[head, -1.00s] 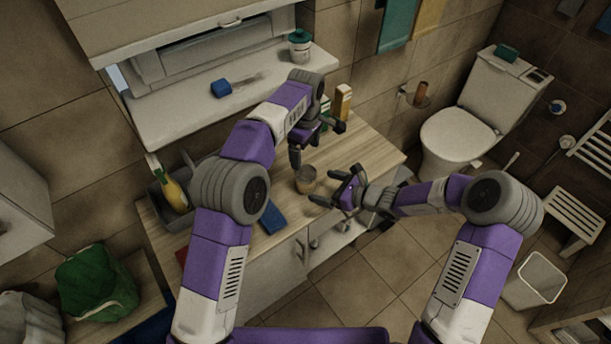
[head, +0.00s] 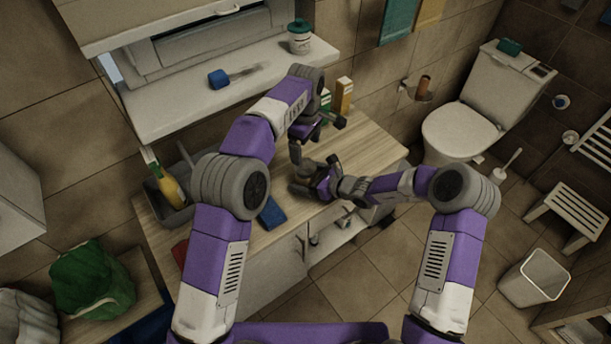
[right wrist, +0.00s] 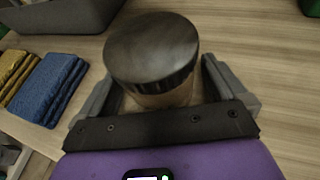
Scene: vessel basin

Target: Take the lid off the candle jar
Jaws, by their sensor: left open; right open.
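The candle jar stands upright on the wooden counter, with a dark round lid (right wrist: 152,52) on top and a brownish body (right wrist: 165,94) below, in the right wrist view. My right gripper (right wrist: 158,88) is open, low at the jar's body, with one finger on each side; I cannot tell whether either finger touches it. In the head view the right gripper (head: 315,177) hides most of the jar. My left gripper (head: 318,138) is open and empty above and behind the jar, with its fingers pointing down.
A blue folded cloth (head: 271,213) lies left of the jar, near the counter's front edge. A grey basin (head: 168,212) with a yellow bottle (head: 173,190) stands farther left. Cartons (head: 344,95) stand at the back. The counter's right part (head: 375,150) is clear.

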